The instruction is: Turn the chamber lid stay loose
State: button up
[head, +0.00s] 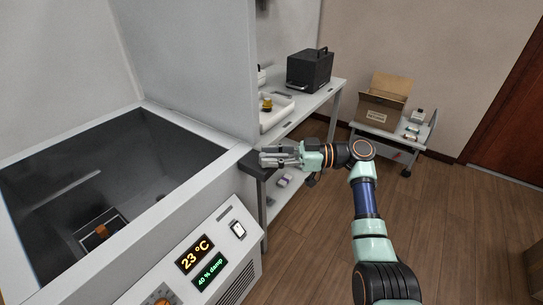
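The chamber (190,180) stands at the left with its top open, showing a dark interior. Large pale panels (190,60) rise behind and to the right of the opening; I cannot tell which of them is the lid. I cannot make out the lid stay clearly. My gripper (265,157) lies level beside the chamber's right edge, pointing left, its fingertips close to the rim and the foot of the right panel. Its grey fingers overlap in this view, so their opening is unclear. I see nothing held in it.
The chamber front has a lit display (195,254) and a knob. A small orange-brown piece (101,231) sits inside. A bench (325,92) with a black case (309,69) stands behind my gripper. A low cart (405,150) holds an open cardboard box (378,115).

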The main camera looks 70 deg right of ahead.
jog(key=v, duration=1.2)
